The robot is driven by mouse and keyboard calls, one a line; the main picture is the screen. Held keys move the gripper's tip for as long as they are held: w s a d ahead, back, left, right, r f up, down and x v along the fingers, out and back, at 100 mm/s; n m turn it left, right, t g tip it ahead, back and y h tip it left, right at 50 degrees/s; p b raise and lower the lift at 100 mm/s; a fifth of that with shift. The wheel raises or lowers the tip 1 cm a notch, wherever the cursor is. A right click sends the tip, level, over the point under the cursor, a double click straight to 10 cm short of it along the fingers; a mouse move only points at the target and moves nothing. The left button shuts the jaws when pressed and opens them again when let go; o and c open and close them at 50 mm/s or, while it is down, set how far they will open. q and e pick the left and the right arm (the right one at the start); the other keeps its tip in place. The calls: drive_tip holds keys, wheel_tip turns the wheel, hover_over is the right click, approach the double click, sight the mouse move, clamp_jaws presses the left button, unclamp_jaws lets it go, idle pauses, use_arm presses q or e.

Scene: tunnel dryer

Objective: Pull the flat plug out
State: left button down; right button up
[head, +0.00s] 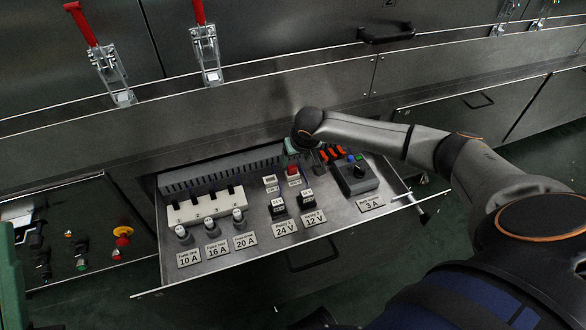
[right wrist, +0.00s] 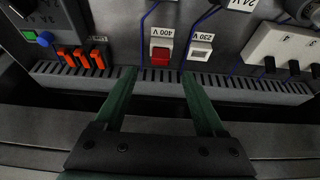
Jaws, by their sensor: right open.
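Two flat blocks sit on the sloped metal panel. A red block (right wrist: 161,55) is labelled 400 V, and it also shows in the head view (head: 292,170). A white block (right wrist: 200,51) is labelled 230 V, and it shows in the head view (head: 270,179). I cannot tell for sure which of them is the flat plug. My right gripper (right wrist: 160,72) is open, with its green fingers apart and nothing between them. Its fingertips lie over the slotted strip, just short of the red block, which lines up with the gap. In the head view the right gripper (head: 291,147) is partly hidden.
The slotted grey duct (right wrist: 240,88) runs along the panel's back edge. Orange switches (right wrist: 82,57) stand beside the blocks, and a white switch block (head: 205,204) is on the other side. Black 24 V and 12 V blocks (head: 291,203) sit nearer. Red-handled clamps (head: 203,40) stand behind.

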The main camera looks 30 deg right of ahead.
sight(293, 167)
drive_tip(key=b+x, duration=0.3)
drive_tip(key=x, duration=0.3)
drive_tip(key=shift+w+f, duration=0.25)
drive_tip(key=shift+f, duration=0.05)
use_arm(q)
wheel_tip(293, 167, down, 4)
drive_tip(key=shift+w+d+r+n, duration=0.1)
drive_tip(key=shift+d+n, duration=0.05)
drive_tip(key=shift+n, duration=0.25)
use_arm(e)
drive_tip(key=shift+c, duration=0.4)
clamp_jaws()
